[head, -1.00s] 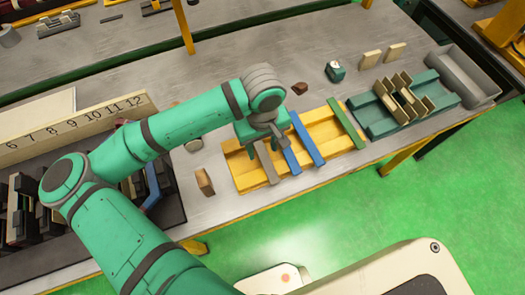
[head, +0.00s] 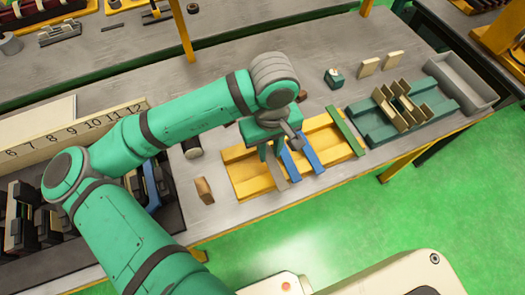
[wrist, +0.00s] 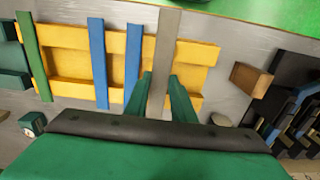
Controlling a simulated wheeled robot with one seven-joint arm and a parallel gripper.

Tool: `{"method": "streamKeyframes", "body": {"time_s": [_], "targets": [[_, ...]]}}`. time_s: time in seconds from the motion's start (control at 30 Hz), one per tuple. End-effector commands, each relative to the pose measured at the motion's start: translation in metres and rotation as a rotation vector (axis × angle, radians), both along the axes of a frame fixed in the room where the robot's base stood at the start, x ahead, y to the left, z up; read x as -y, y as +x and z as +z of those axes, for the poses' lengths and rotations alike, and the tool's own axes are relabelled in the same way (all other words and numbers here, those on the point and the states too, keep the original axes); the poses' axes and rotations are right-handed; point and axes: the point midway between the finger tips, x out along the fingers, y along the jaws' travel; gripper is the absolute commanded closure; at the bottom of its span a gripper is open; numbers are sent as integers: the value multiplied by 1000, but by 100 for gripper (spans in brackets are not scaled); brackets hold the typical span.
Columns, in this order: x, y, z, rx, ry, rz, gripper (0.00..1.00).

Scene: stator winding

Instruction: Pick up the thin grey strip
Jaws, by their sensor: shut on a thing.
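The thin grey strip (wrist: 165,50) is between the green fingers of my gripper (wrist: 160,95), which is shut on it. In the wrist view it looks wider than the strips on the yellow rack (wrist: 75,68) and overhangs the rack's edge, so it appears raised above it. In the head view, the strip (head: 274,168) shows under my gripper (head: 268,148), over the rack's left part. My gripper hides part of the strip.
Two blue strips (head: 311,154) and a green strip (head: 345,130) lie across the yellow rack. A brown block (head: 204,190) stands to its left. A teal fixture with tan pieces (head: 437,104) and a grey bin (head: 464,78) are at right.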

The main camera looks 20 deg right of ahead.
Motion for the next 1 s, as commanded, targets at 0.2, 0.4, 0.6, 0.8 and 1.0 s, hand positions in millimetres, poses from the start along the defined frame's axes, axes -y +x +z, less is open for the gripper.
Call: {"method": "streamKeyframes", "body": {"time_s": [0.2, 0.4, 0.6, 0.8, 1.0], "targets": [[23, -42, 40, 4, 0, -11, 100], [41, -77, 58, 3, 1, -7, 100], [51, -95, 67, 2, 1, -3, 100], [53, -102, 70, 1, 1, 0, 100], [53, -102, 70, 0, 1, 1, 100]]}}
